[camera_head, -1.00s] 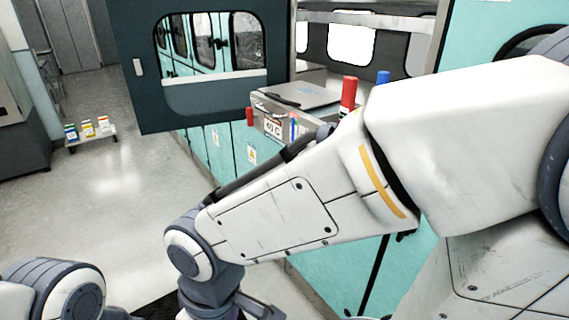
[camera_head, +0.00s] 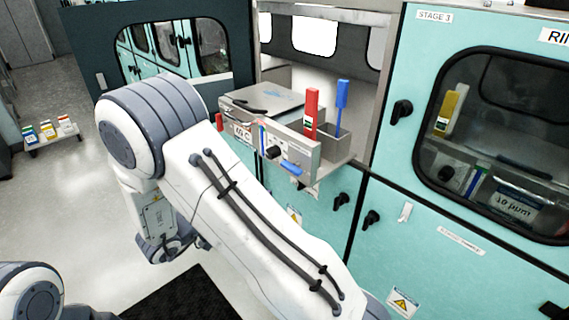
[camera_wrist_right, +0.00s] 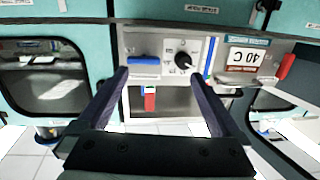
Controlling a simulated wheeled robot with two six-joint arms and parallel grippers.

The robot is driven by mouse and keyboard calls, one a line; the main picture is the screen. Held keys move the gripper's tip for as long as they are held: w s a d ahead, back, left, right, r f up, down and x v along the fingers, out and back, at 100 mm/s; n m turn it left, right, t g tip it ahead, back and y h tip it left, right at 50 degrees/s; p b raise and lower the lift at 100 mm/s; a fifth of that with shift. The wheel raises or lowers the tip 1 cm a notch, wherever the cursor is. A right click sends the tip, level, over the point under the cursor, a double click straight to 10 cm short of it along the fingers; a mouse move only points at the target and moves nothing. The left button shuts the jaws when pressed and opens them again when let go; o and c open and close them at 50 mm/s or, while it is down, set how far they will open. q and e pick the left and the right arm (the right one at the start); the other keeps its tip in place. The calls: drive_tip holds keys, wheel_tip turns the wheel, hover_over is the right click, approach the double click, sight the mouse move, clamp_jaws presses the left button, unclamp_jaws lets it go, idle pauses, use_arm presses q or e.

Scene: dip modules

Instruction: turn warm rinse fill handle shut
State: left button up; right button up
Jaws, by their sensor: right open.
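A tall red handle (camera_head: 311,112) and a tall blue handle (camera_head: 341,106) stand upright at the open rinse station. The station's front panel (camera_head: 303,150) carries a dark knob (camera_head: 274,153) and a blue lever (camera_head: 291,168). In the right wrist view, the knob (camera_wrist_right: 183,61) and the blue lever (camera_wrist_right: 144,60) show beyond my right gripper (camera_wrist_right: 158,80), which is open and empty, apart from the panel. I cannot tell which handle is the warm rinse fill. My left gripper is out of view.
A "40 C" sign (camera_head: 243,132) and a small red handle (camera_head: 219,121) are at the station's left. A dark windowed door (camera_head: 95,45) stands open behind. Closed teal cabinets (camera_head: 440,245) are at right. Small boxes sit on a low stand (camera_head: 55,140).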

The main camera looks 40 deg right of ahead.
sight(288, 169)
drive_tip(key=shift+m+g+h, duration=0.4)
drive_tip(key=shift+g+h, duration=0.2)
drive_tip(key=shift+g, duration=0.3)
drive_tip(key=d+p, duration=0.1)
drive_tip(key=d, duration=0.2)
drive_tip(key=d+p, duration=0.1)
drive_tip(key=d, duration=0.2)
drive_tip(key=s+d+r+p, duration=0.1)
drive_tip(key=d, duration=0.3)
drive_tip(key=shift+s+d+p, duration=0.1)
drive_tip(key=shift+p, duration=0.2)
drive_tip(key=shift+d, duration=0.4)
